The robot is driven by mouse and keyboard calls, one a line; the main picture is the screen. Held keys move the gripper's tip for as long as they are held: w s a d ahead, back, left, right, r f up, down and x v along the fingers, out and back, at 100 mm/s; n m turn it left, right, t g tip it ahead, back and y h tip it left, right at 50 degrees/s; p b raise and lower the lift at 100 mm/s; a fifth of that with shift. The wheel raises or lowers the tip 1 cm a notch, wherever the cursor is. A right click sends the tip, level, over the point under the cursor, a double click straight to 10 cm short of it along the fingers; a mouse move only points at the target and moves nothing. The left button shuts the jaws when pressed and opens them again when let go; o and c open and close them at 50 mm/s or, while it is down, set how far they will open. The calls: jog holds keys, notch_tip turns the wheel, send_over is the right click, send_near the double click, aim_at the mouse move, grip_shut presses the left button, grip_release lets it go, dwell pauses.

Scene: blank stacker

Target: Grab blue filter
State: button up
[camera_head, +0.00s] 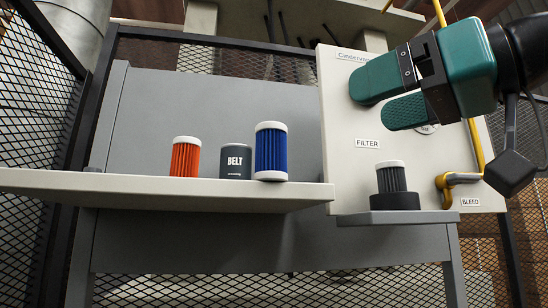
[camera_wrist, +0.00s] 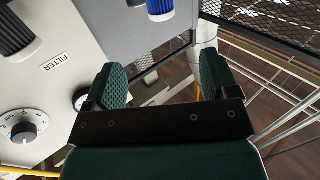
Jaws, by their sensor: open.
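The blue filter (camera_head: 271,151) has white end caps and stands upright at the right part of a pale shelf (camera_head: 160,191) in the head view. In the wrist view the blue filter (camera_wrist: 159,9) shows only partly, at the top edge. My gripper (camera_head: 378,96) is open and empty, up and to the right of the blue filter, in front of the pale panel. Its two green fingers (camera_wrist: 160,85) are spread apart in the wrist view, with the blue filter beyond them. Nothing hides the blue filter in the head view.
An orange filter (camera_head: 185,157) and a dark BELT can (camera_head: 235,162) stand left of the blue filter, the can close beside it. A dark filter (camera_head: 391,179) stands on a small ledge under the FILTER label. A yellow BLEED handle (camera_head: 446,187) juts out at right.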

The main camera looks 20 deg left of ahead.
aim_at(284, 135)
jog(key=p+x, duration=0.5)
jog(key=x, duration=0.6)
jog(key=shift+a+r, duration=0.1)
jog(key=shift+r, duration=0.1)
jog(key=p+x, duration=0.4)
jog(key=x, duration=0.1)
jog(key=shift+w+a+f, duration=0.1)
jog(key=shift+a, duration=0.05)
jog(key=shift+w+a+f, duration=0.15)
jog(key=shift+a, duration=0.1)
jog(key=shift+c, duration=0.4)
jog(key=c, duration=1)
